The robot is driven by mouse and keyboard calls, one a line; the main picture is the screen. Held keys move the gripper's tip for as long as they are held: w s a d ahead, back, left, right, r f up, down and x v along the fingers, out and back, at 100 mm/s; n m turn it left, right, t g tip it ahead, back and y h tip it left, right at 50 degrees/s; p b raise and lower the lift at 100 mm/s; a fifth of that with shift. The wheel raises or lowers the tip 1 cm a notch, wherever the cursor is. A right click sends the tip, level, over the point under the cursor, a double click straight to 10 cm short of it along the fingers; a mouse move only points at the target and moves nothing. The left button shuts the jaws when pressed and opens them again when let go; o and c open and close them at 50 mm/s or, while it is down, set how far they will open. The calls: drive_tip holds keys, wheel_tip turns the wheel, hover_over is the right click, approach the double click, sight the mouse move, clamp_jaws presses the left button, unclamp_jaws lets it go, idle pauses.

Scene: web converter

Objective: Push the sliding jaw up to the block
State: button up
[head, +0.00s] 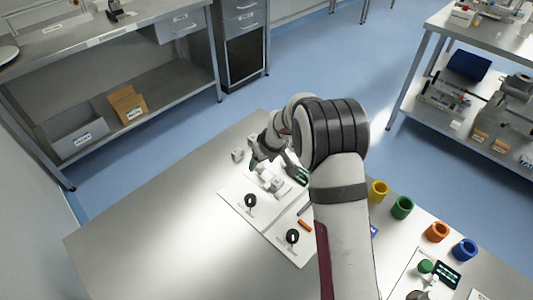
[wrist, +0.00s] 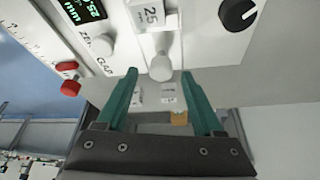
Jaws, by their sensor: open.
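In the wrist view, my gripper (wrist: 159,76) is open, with its two green fingers apart. A pale round knob (wrist: 161,67) on a short stem shows between and just beyond the fingertips; it seems to belong to the sliding jaw, and I cannot tell whether a finger touches it. A light block marked 25 (wrist: 152,14) is above the knob, cut by the top edge. In the head view, my gripper (head: 255,164) is low over the white panel (head: 233,199), close to pale grey parts (head: 275,184). The gap between jaw and block is not clear.
In the wrist view, a green-lit display (wrist: 82,9), a red knob (wrist: 70,87) and a black dial (wrist: 238,14) surround the knob. In the head view, coloured cups, including a green one (head: 402,208), stand right of my arm. The table's left part is clear.

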drive_tip(key=v, duration=1.4)
drive_tip(key=shift+s, duration=0.15)
drive_tip(key=s+d+r+m+g, duration=0.1)
drive_tip(key=s+m, duration=0.4)
drive_tip(key=s, duration=1.2)
drive_tip(key=s+d+r+m+g, duration=0.1)
drive_tip(key=s+d+m+g, duration=0.2)
drive_tip(key=s, duration=1.4)
drive_tip(key=m, duration=0.3)
drive_tip(key=shift+s+r+m, duration=0.25)
drive_tip(key=shift+r+m, duration=0.05)
drive_tip(key=shift+r, duration=0.05)
drive_tip(key=shift+o, duration=0.2)
drive_tip(key=shift+w, duration=0.1)
